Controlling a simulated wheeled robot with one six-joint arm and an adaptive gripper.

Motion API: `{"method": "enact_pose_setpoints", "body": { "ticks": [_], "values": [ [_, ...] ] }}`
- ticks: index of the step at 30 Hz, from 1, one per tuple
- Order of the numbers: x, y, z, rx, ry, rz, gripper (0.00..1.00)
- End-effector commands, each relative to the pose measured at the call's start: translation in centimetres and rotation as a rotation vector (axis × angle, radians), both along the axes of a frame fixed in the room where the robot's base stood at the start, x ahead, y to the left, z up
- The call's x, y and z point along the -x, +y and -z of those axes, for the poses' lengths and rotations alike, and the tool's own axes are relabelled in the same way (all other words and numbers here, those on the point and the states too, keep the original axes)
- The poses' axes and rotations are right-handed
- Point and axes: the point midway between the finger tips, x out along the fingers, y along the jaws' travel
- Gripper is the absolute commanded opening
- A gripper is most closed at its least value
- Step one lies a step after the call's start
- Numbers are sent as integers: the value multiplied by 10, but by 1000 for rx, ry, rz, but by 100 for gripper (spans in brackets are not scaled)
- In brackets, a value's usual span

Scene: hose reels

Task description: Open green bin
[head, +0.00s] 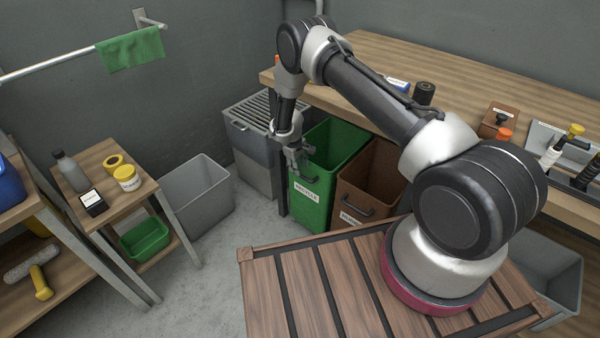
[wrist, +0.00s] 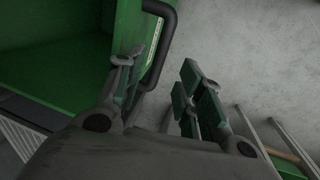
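The green bin (head: 311,206) stands under the front edge of the wooden workbench, with a white label on its front and its open, empty-looking inside showing from above. Its dark handle (wrist: 166,42) shows in the wrist view on the bin's front. My gripper (head: 297,160) is at the upper front of the bin. In the wrist view my gripper (wrist: 160,66) is open, with the handle between its fingers and close to the left finger. I cannot tell if that finger touches it. The gripper hides part of the bin's front in the head view.
A brown bin (head: 347,204) stands right of the green one. A grey slatted-top cabinet (head: 254,152) stands close on its left. The workbench (head: 375,58) edge overhangs behind. A grey open bin (head: 197,198) stands further left. The floor (head: 215,255) in front is clear.

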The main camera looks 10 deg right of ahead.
Motion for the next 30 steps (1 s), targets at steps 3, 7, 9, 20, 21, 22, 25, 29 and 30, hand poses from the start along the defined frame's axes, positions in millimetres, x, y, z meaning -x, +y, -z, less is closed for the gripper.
{"method": "enact_pose_setpoints", "body": {
  "ticks": [3, 7, 9, 20, 21, 22, 25, 29, 30],
  "values": [
    [-2, -4, 22, 0, 2, 1, 37],
    [-4, -7, 41, 1, 1, 2, 37],
    [-5, -9, 48, 1, 1, 2, 37],
    [-6, -10, 55, 1, 1, 1, 37],
    [-6, -10, 55, 1, 1, 1, 32],
    [-6, -10, 55, 1, 1, 1, 26],
    [-6, -10, 55, 1, 1, 1, 8],
    [-6, -10, 55, 1, 1, 1, 0],
    [-6, -10, 54, 1, 1, 1, 0]
  ]
}}
